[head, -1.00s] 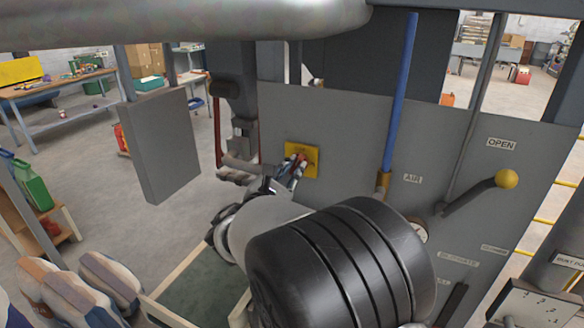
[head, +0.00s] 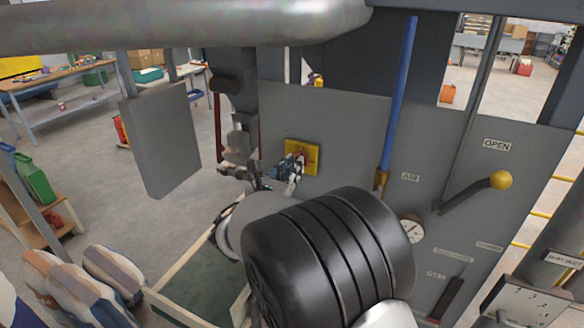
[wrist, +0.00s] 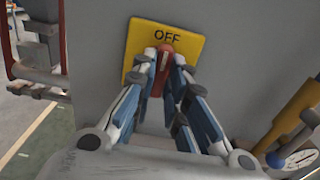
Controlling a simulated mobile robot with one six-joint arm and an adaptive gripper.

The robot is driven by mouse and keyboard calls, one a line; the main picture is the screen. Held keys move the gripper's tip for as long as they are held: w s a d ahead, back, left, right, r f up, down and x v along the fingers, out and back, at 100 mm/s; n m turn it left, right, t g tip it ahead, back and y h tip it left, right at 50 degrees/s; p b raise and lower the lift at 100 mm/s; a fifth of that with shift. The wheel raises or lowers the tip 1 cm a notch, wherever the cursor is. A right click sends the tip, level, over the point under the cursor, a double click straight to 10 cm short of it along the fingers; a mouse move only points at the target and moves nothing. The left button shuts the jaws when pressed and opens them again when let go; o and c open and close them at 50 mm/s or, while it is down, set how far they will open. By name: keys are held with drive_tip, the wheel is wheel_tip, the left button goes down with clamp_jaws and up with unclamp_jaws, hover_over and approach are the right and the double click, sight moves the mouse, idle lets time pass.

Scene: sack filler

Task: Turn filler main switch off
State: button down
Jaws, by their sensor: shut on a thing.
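The filler main switch is a red handle (wrist: 166,62) on a yellow plate (wrist: 190,42) fixed to the grey panel. The wrist view shows the word OFF at the top of the plate. My gripper (wrist: 165,70) is shut on the red handle, with one blue-and-white finger on each side of it. In the head view the yellow plate (head: 302,156) sits left of the blue pipe, and my gripper (head: 297,168) is in front of it. My fingers hide much of the handle there, and any lower marking on the plate is hidden.
A blue pipe (head: 399,95) with a brass end, a gauge (head: 411,229) and a yellow-knobbed lever (head: 500,180) are on the panel to the right. A grey box (head: 165,140) hangs at the left. Filled sacks (head: 110,270) lie low at the left.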

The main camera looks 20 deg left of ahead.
drive_tip(key=c, duration=1.6)
unclamp_jaws()
drive_tip(key=s+a, duration=0.1)
drive_tip(key=s, duration=1.1)
